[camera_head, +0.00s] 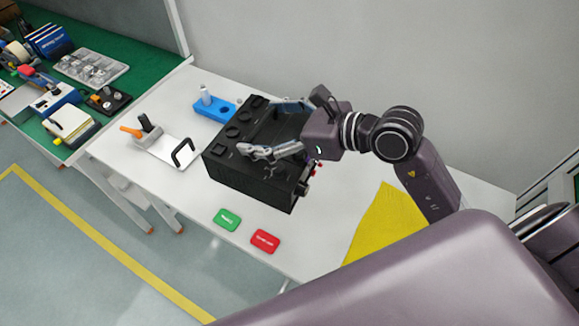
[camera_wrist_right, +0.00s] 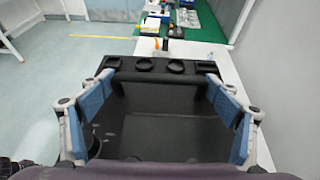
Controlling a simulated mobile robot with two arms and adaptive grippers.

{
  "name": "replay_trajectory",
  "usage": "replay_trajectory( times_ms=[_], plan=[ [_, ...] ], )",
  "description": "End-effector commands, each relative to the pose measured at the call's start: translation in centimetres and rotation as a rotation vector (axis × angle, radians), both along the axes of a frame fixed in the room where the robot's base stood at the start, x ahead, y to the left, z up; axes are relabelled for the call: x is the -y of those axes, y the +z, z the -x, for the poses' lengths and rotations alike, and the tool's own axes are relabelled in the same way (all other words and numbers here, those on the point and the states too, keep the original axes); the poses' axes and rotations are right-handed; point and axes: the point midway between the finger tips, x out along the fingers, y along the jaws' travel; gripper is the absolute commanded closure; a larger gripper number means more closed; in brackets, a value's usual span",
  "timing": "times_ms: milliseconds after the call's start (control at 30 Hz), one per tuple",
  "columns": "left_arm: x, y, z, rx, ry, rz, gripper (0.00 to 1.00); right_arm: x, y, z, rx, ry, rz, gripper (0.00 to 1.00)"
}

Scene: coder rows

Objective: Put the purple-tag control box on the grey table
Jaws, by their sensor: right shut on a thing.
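A black control box (camera_head: 245,180) with round knobs on its top is at the middle of a white or pale grey table (camera_head: 185,190). No purple tag shows on the faces I can see. My right gripper (camera_head: 265,127) reaches over the box from the right and is shut on it. In the right wrist view, the blue finger pads of my right gripper (camera_wrist_right: 162,88) lie at both sides of the box (camera_wrist_right: 160,130), by its dark bar. I cannot tell whether the box's underside touches the table. My left gripper is not in view.
A green card (camera_head: 227,219) and a red card (camera_head: 265,241) lie before the box. A yellow cloth (camera_head: 385,225) lies to the right. A blue holder (camera_head: 219,112) and a white tray (camera_head: 172,153) stand to the left. A cluttered green bench (camera_head: 110,30) is beyond.

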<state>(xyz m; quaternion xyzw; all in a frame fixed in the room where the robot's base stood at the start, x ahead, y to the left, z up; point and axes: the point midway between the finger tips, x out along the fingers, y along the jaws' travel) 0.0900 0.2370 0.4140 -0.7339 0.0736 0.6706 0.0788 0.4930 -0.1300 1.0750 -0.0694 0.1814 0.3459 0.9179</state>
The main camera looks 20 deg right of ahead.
Motion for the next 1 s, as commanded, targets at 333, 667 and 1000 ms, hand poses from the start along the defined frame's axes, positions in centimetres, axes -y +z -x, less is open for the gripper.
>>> replay_trajectory(
  times_ms=[333,667,1000],
  plan=[
    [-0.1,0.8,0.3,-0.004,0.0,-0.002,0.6,-0.7,2.8,-1.5,0.009,-0.058,-0.006,0.75],
    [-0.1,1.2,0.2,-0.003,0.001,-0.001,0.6,-0.7,-3.3,-1.5,0.002,-0.06,-0.007,0.75],
    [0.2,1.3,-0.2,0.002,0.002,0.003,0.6,-0.7,-9.9,-1.6,0.007,-0.06,-0.008,0.75]
  ],
)
